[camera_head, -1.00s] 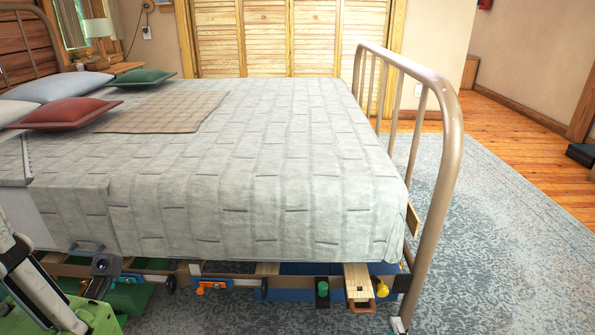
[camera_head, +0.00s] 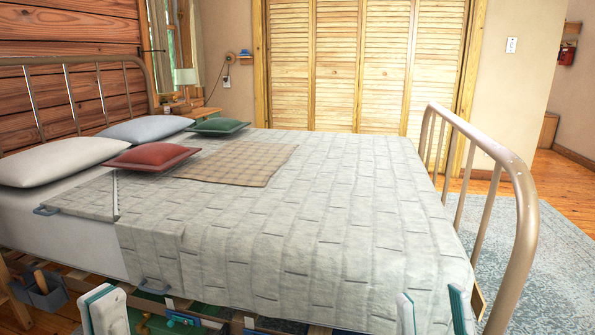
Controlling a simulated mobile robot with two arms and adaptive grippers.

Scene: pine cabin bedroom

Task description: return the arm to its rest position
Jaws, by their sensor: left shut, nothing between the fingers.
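My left gripper (camera_head: 105,309) shows at the bottom left edge of the head view, white with teal pads. Its fingers are together with nothing seen between them. It is in front of the near side of the bed. My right gripper (camera_head: 431,312) shows at the bottom right, in front of the hanging bedspread. Its two white and teal fingers stand apart and the gap between them looks empty. The arms behind both grippers are below the picture.
The bed with its grey bedspread (camera_head: 340,215) fills the middle. A metal footboard (camera_head: 525,225) stands close to the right gripper. A grey caddy (camera_head: 42,290) is at the lower left. Various items show under the bed edge. Rug (camera_head: 550,240) is clear at right.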

